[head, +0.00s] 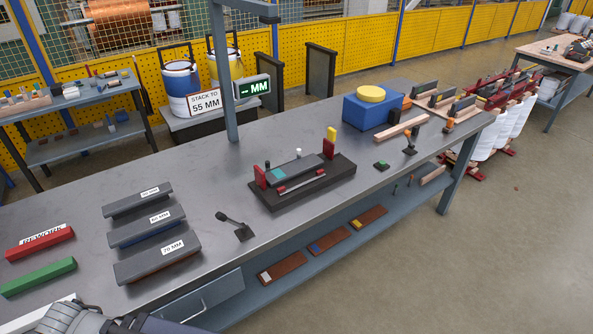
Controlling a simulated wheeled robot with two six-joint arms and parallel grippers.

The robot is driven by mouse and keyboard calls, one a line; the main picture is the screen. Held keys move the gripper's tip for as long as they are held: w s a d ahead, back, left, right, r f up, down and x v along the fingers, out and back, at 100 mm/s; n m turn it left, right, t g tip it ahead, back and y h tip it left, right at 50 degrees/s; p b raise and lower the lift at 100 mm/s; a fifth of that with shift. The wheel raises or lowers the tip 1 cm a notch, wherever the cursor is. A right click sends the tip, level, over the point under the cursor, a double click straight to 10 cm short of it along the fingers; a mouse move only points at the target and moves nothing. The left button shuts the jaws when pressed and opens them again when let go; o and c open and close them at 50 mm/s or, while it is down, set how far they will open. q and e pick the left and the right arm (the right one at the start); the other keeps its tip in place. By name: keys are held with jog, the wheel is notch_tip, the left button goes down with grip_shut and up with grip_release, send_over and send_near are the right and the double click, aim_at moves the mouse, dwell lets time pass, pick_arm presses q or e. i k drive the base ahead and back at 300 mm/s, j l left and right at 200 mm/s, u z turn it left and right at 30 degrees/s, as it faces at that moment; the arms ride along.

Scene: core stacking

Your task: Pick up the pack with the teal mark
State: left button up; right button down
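A teal mark (279,173) shows on the top of a long grey pack (300,169), near its left end. The pack lies in a black stacking fixture (318,187) with red end posts in the middle of the bench. A pale rod with red ends lies along the fixture's front. Part of my arm shows at the bottom left edge, well away from the pack. No fingertips of either gripper are in view.
Three grey labelled trays (148,231) stand on the bench at left, beside a red bar (40,243) and a green bar (38,277). A black lever device (240,232) stands left of the fixture. A post (224,80) with signs rises behind. A blue box (372,112) stands right.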

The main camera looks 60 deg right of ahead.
aim_at(279, 175)
jog(key=z, duration=0.4)
jog(key=l+z, duration=0.1)
jog(key=z, duration=0.65)
jog(key=i+z, duration=0.1)
jog(key=z, duration=0.25)
